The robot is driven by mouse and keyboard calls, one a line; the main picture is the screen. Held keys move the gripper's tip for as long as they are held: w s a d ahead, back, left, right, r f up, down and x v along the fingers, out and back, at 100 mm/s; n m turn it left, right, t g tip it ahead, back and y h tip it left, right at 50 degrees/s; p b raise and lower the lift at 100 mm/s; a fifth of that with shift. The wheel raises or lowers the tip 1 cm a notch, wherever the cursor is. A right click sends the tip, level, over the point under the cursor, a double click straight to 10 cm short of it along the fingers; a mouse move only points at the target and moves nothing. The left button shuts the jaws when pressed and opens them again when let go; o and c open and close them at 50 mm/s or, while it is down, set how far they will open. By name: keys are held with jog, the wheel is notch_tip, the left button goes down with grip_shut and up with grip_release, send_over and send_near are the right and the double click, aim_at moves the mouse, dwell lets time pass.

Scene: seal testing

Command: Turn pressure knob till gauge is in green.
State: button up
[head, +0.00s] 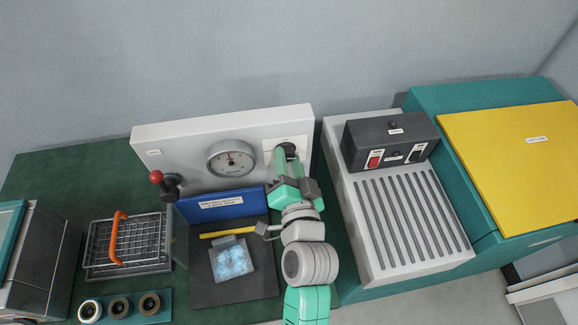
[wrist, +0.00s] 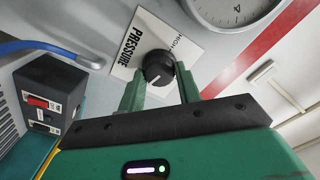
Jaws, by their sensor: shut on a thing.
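The black pressure knob (wrist: 157,68) sits on a white plate (wrist: 150,42) marked PRESSURE, with a white pointer line on its face. My gripper (wrist: 160,88) has its two green fingers on either side of the knob and is shut on it. In the head view my gripper (head: 287,160) reaches the right end of the white panel and mostly hides the knob. The round gauge (head: 231,158) is on the panel left of my gripper. Its needle points roughly up; its coloured zones are too small to tell. The gauge (wrist: 235,8) is partly cut off in the wrist view.
A red-knobbed lever (head: 157,177) stands at the panel's left. Below the panel are a blue block (head: 222,204) and a dark mat (head: 205,292) holding a clear pouch (head: 232,260). A black switch box (head: 390,140) stands to the right. A wire basket (head: 100,250) is at left.

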jog(key=shift+n+b, duration=2.25)
jog(key=shift+n, duration=1.75)
jog(key=o, duration=1)
jog(key=shift+c, duration=0.2)
jog(key=s+d, duration=0.1)
jog(key=s, duration=0.6)
jog(key=shift+s+p, duration=0.35)
